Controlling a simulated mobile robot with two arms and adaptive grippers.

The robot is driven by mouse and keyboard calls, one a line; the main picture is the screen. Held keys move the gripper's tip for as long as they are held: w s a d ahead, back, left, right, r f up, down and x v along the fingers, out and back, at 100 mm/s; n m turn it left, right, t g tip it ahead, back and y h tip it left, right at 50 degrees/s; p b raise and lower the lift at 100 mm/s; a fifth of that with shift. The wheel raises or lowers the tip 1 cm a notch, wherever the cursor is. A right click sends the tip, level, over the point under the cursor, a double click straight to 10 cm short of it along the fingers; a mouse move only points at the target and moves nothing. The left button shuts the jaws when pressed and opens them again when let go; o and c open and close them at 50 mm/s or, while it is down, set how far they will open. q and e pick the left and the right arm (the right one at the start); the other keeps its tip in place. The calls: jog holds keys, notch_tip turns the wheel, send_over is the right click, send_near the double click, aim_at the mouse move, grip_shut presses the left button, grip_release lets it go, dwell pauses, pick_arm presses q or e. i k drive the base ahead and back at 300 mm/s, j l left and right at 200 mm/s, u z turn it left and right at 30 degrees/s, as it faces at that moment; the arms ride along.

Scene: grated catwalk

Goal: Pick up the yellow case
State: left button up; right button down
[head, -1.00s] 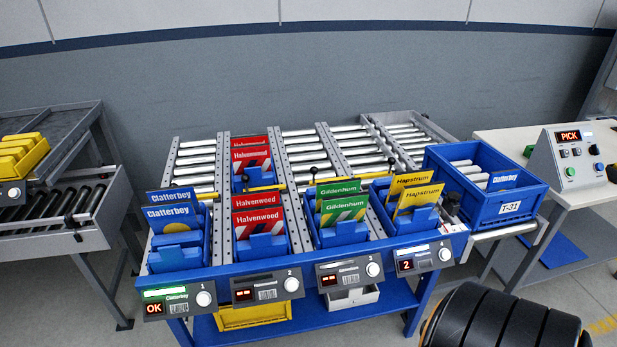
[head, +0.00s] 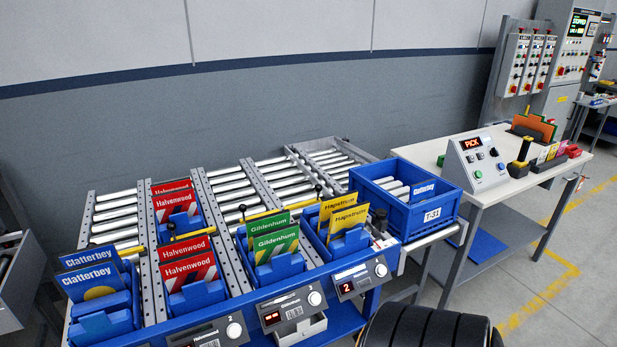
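Two yellow cases labelled Hapstrum stand tilted, one behind the other, in a blue holder at the right end of the rack in the head view. The front yellow case (head: 348,219) shows its label clearly; the rear yellow case (head: 336,203) is partly hidden behind it. The lower part of the front case is hidden by the holder's front (head: 350,243). The display below this lane (head: 346,288) reads 2. Neither gripper shows in the view.
Red Halvenwood (head: 188,270), green Gildenhum (head: 275,243) and blue Clatterbey cases (head: 90,283) stand in lanes to the left. A blue tote (head: 430,218) marked T-31 holds a Clatterbey case and pale items. A table with a PICK console (head: 476,160) stands to the right.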

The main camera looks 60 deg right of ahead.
aim_at(342, 221)
jog(key=z, duration=2.15)
